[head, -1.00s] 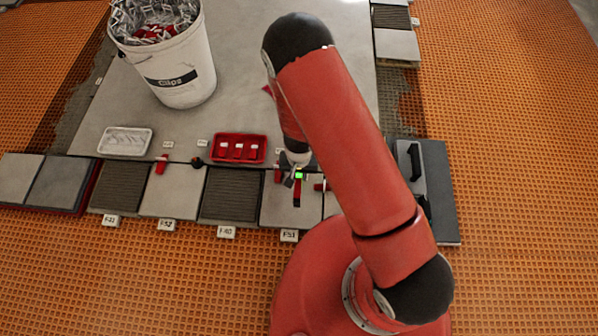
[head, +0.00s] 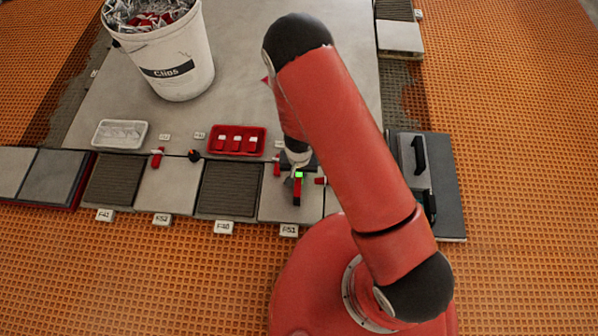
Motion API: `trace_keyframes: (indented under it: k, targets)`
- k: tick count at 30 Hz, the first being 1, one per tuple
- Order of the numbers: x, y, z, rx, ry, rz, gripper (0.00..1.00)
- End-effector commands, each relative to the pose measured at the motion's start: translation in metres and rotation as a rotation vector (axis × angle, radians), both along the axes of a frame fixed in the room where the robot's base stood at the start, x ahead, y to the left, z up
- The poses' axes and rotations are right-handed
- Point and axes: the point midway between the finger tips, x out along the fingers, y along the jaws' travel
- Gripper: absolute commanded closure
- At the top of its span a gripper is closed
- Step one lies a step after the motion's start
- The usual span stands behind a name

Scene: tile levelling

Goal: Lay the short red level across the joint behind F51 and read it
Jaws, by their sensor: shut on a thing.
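The short red level (head: 297,192) has a small bright green patch at its far end. It points front to back over tile F51 (head: 272,207), whose label (head: 289,230) stands at its front edge. My gripper (head: 293,180) is shut on the level; its fingers are small and partly hidden by my arm. I cannot tell whether the level touches the tile or hangs just above it. The joint behind F51 lies at the edge of the large grey slab (head: 240,85), partly hidden by my wrist.
A red tray (head: 237,141) with red and white pieces and a white tray (head: 120,134) lie on the slab. Small red clips (head: 156,158) and a dark knob (head: 194,156) sit along the joint. A clips bucket (head: 185,75) stands behind. A grey case (head: 414,160) is at right.

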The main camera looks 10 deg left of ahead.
Motion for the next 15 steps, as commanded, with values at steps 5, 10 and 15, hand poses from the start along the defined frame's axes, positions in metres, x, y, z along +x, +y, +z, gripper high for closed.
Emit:
trace_keyframes:
  k: [5,10,15]
  targets:
    - [0.0002,0.0,-0.0023,0.0,0.0,0.0,1.0]
    - [0.0002,0.0,-0.0027,0.0,0.0,0.0,1.0]
    - [0.0002,0.0,-0.0027,0.0,0.0,0.0,0.63]
